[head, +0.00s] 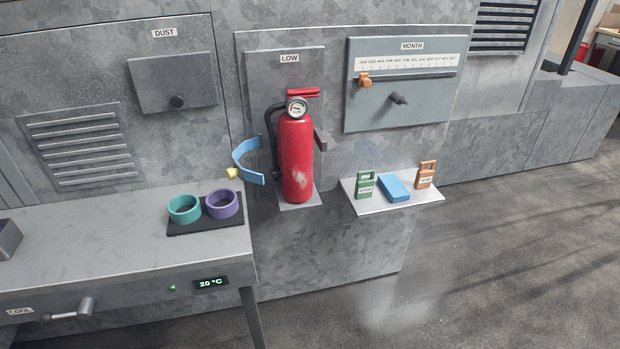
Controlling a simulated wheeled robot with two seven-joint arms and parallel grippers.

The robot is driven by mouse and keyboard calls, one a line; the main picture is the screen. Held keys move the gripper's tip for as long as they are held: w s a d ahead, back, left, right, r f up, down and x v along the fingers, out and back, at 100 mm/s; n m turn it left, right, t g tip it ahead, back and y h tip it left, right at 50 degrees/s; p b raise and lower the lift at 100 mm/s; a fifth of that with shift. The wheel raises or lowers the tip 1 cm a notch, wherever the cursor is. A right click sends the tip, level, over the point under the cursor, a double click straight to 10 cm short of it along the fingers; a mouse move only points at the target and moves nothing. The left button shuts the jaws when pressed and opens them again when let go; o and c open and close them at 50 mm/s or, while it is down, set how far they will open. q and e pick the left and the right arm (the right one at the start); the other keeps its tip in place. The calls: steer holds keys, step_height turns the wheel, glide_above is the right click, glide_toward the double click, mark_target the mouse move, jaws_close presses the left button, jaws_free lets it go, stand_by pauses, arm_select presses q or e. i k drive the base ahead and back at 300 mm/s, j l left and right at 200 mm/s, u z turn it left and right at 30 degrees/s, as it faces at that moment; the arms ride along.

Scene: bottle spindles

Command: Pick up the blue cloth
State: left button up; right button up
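The blue cloth (394,188) is a small folded blue block lying flat on a narrow metal shelf (408,203) at the right of the middle. It lies between a green tag (365,185) and an orange tag (426,175), both standing upright. Nothing covers the cloth. Neither of my grippers shows in the head view.
A red fire extinguisher (296,155) stands left of the shelf, with a blue strap (246,162) swung out beside it. A metal bench (110,255) at the left carries teal (184,209) and purple (222,204) rings. The floor at the right is clear.

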mark_target(395, 191)
steer(key=u, duration=0.55)
steer(key=i+l+u, duration=0.1)
steer(key=l+u, duration=0.35)
steer(key=l, duration=0.2)
steer(key=l+u, duration=0.45)
steer(key=l, duration=0.15)
